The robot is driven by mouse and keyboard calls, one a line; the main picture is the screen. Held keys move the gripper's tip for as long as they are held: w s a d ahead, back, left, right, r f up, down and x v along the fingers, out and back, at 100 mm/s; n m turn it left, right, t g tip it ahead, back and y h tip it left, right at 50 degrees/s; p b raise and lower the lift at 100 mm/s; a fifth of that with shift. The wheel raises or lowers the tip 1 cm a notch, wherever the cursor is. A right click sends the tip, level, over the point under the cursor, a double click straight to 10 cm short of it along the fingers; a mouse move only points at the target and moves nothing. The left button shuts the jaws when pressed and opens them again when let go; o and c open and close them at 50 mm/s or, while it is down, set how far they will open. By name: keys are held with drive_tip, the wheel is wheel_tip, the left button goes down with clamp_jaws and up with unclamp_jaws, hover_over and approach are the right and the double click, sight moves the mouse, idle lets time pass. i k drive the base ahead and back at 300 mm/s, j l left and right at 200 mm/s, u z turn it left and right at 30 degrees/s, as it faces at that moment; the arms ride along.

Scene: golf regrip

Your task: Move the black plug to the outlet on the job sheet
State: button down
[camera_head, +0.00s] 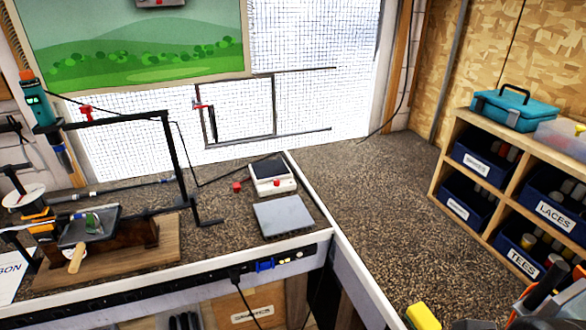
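A black plug (236,275) sits at the dark power strip (180,284) along the front edge of the workbench, with its cord hanging below. A blue plug or block (265,266) is just right of it on the same strip. Small light round parts (299,254) show farther right on the strip. A white sheet (10,278), perhaps the job sheet, is cut off at the left edge; only the letters "SON" are readable. I cannot tell which outlet it names. My gripper is not clearly in view.
A clamp rig on a wooden board (120,262) fills the left bench. A scale (271,177) and grey plate (284,216) lie near the bench corner. Shelves with labelled bins (484,163) stand right. Orange and black handles (546,285) and a yellow item (423,317) show at bottom right.

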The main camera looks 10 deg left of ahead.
sight(234, 275)
drive_tip(key=u, duration=1.3)
drive_tip(key=i+j+u, duration=0.1)
drive_tip(key=u, duration=0.3)
drive_tip(key=i+j+u, duration=0.2)
drive_tip(key=u, duration=0.2)
drive_tip(key=i+j+u, duration=0.15)
drive_tip(key=u, duration=0.25)
drive_tip(key=k+z, duration=0.15)
drive_tip(key=z, duration=1.35)
